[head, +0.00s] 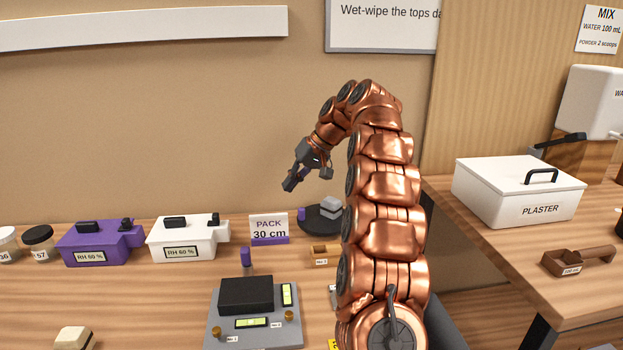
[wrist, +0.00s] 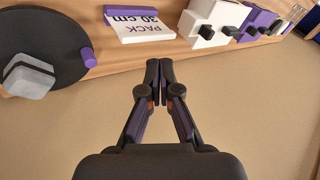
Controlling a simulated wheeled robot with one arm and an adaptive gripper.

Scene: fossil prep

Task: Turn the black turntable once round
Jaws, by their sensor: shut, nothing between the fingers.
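The black turntable (head: 317,226) stands at the back of the bench in the head view, partly hidden by my arm. It is a dark disc bearing a grey block (head: 330,207) and a purple peg (head: 301,214) near its rim. In the wrist view the turntable (wrist: 62,30) fills the upper left, with the grey block (wrist: 28,75) and the purple peg (wrist: 88,57) on it. My gripper (wrist: 160,68) is shut and empty, with its fingertips together. It is to the right of the peg in the wrist view, apart from it. In the head view my gripper (head: 290,183) is raised above the turntable's left side.
A "PACK 30 cm" sign (head: 269,227) stands left of the turntable. White (head: 187,239) and purple (head: 100,243) boxes stand farther left. A grey fixture (head: 253,318) and a small purple-topped post (head: 246,260) are in front. A plaster bin (head: 519,190) is on the right-hand bench.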

